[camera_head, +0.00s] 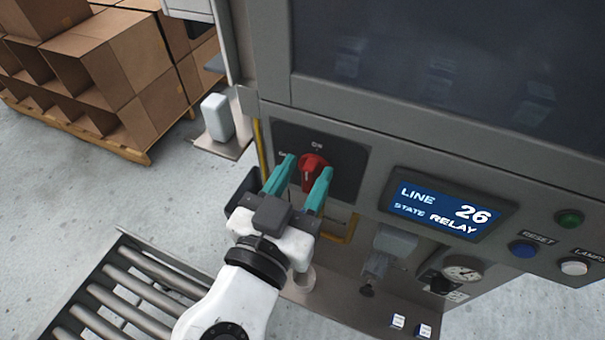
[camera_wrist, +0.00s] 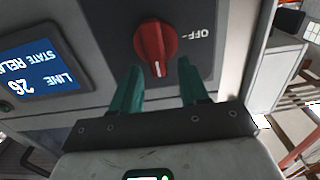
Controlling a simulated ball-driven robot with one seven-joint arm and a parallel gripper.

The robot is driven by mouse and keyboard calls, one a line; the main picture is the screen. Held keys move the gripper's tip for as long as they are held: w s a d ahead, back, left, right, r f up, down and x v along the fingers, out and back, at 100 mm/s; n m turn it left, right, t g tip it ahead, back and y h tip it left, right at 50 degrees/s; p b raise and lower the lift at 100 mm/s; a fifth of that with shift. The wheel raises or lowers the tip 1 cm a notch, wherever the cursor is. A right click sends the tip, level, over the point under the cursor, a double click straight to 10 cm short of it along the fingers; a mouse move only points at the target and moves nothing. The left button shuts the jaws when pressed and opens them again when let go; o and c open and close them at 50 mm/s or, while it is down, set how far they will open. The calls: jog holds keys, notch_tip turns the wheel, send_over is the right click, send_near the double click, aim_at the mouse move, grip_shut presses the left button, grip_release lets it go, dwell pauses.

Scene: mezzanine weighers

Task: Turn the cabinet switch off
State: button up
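The cabinet switch is a red rotary knob (camera_head: 313,171) on a dark plate (camera_head: 348,165) on the cabinet front. In the head view, ON is printed above it and a partly covered label sits at its upper left. In the wrist view the knob (camera_wrist: 156,43) appears inverted, its white mark at the bottom, with OFF to its right; the mark seems to face the ON side. My gripper (camera_head: 308,166) is open, with teal fingers on either side of the knob. In the wrist view my gripper (camera_wrist: 160,70) shows no finger clearly touching it.
A display (camera_head: 442,207) reading LINE 26, STATE RELAY is right of the plate. Green (camera_head: 569,219), blue (camera_head: 523,250) and white (camera_head: 573,267) buttons are farther right. A roller conveyor (camera_head: 125,295) is at lower left, and cardboard boxes (camera_head: 105,65) stand behind.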

grip_shut()
jog(key=shift+n, duration=0.3)
jog(key=n, duration=0.2)
jog(key=a+n+p, duration=0.1)
jog(key=n, duration=0.1)
jog(key=shift+w+n+p, duration=0.15)
jog(key=shift+n+p, duration=0.15)
jog(key=n, duration=0.1)
jog(key=n+p, duration=0.1)
jog(key=n, duration=0.1)
jog(key=n+p, duration=0.1)
jog(key=shift+w+a+f+n, duration=0.15)
jog(key=shift+a+f+n, duration=0.15)
jog(key=shift+a, duration=0.1)
jog(key=n, duration=0.1)
jog(key=n+p, duration=0.1)
jog(key=n, duration=0.1)
jog(key=f+n+p, duration=0.1)
jog(key=shift+w+a, duration=0.1)
jog(key=shift+a, duration=0.15)
jog(key=shift+f+n+p, duration=0.25)
jog(key=shift+n+p, duration=0.4)
jog(key=shift+n, duration=0.4)
jog(key=shift+f+n+p, duration=0.2)
jog(key=shift+n+p, duration=0.4)
jog(key=shift+n, duration=0.45)
jog(key=shift+f, duration=0.1)
